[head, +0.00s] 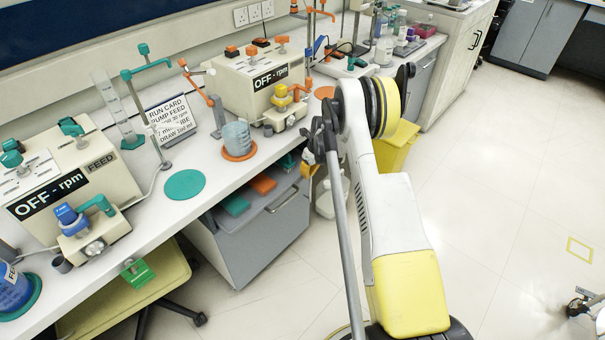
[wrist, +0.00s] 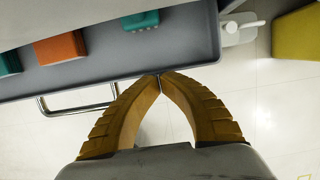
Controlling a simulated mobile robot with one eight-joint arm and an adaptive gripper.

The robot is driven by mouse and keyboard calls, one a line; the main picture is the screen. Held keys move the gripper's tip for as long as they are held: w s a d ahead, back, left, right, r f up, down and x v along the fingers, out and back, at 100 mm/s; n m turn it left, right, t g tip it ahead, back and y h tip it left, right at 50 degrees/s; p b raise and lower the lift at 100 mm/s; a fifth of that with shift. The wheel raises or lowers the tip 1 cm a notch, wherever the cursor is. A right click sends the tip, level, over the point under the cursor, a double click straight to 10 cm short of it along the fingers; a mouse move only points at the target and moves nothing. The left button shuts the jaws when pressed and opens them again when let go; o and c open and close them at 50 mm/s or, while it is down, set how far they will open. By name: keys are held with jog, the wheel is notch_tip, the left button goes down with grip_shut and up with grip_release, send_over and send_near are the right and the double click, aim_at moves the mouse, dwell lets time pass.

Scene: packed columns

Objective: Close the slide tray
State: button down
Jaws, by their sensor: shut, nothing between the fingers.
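The slide tray (head: 255,204) is a shallow grey tray sticking out from under the bench, above a grey cabinet. It holds teal and orange blocks. In the wrist view the tray (wrist: 190,72) fills the upper left, with its front rim running across the picture. My gripper (wrist: 160,76) has its two ochre fingers shut tip to tip, empty. The fingertips are at the rim, right of its middle; I cannot tell whether they touch it. In the head view my gripper (head: 309,170) is at the tray's right end, partly hidden by my arm.
A metal handle (wrist: 75,110) is on the cabinet front (head: 262,235) below the tray. A white jug (head: 328,197) and a yellow bin (head: 397,145) stand to the right. Pump units and a beaker (head: 237,139) are on the bench.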

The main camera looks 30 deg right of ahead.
jog(key=s+p+v, duration=0.1)
jog(key=p+v, duration=0.3)
jog(key=v, duration=0.6)
jog(key=s+t+p, duration=0.2)
jog(key=s, duration=0.5)
jog(key=w+a+r+b+x, duration=0.1)
jog(key=w+b+x, duration=0.1)
jog(key=b+x, duration=0.4)
jog(key=shift+w+a+f+y, duration=0.25)
jog(key=shift+w+f, duration=1)
jog(key=shift+f, duration=1.4)
